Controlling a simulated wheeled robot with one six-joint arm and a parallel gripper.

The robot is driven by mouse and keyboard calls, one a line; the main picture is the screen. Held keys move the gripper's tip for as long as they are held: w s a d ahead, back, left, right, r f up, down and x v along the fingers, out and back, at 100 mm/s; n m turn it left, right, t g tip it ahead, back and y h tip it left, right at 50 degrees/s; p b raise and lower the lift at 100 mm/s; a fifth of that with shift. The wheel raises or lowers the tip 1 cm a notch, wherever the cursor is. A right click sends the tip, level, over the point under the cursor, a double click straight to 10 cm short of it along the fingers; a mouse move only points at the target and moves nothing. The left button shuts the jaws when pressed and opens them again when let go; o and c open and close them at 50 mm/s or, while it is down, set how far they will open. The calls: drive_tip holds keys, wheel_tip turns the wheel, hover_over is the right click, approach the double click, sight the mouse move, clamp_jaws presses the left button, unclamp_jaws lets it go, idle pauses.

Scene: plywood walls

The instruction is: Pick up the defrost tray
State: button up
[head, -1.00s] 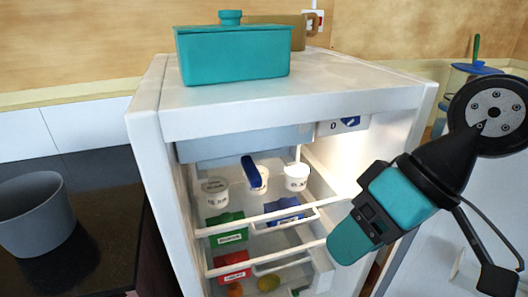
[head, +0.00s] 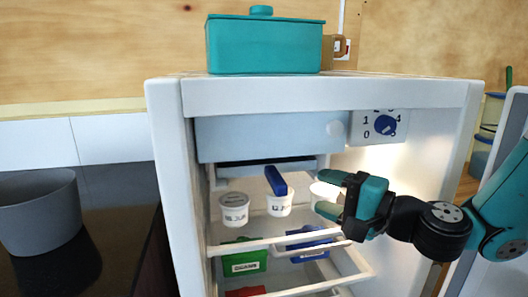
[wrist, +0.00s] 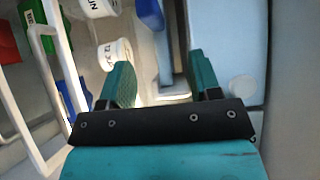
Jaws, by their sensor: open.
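The defrost tray (head: 238,172) appears to be the shallow grey-blue tray under the freezer box in the open fridge. A dark blue bar (head: 276,180) sticks out below its front; I cannot tell whether it is joined to the tray. The bar also shows at the top of the wrist view (wrist: 150,13). My gripper (head: 326,194) is inside the fridge opening, to the right of the bar and below the freezer box. It is open and empty, and its spread fingers show in the wrist view (wrist: 163,84). Most of the tray is hidden under the freezer box.
The light blue freezer door (head: 265,138) with a round knob is just above my gripper. White cups (head: 234,208) stand below the tray, one partly behind my fingers. Wire-edged shelves (head: 318,286) hold a green box (head: 243,258) and a blue box (head: 308,240). The open fridge door (head: 512,125) is at right.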

sight(281, 176)
drive_tip(key=p+x, duration=0.1)
drive_tip(key=x, duration=0.4)
drive_tip(key=shift+a, duration=0.1)
drive_tip(key=shift+f+p+x, duration=0.25)
drive_tip(key=shift+p+x, duration=0.25)
drive_tip(key=shift+x, duration=0.8)
drive_tip(key=shift+f+p+x, duration=0.2)
drive_tip(key=shift+p+x, duration=0.3)
drive_tip(key=shift+x, duration=0.85)
drive_tip(key=shift+s, duration=0.1)
clamp_jaws()
drive_tip(key=shift+r, duration=0.2)
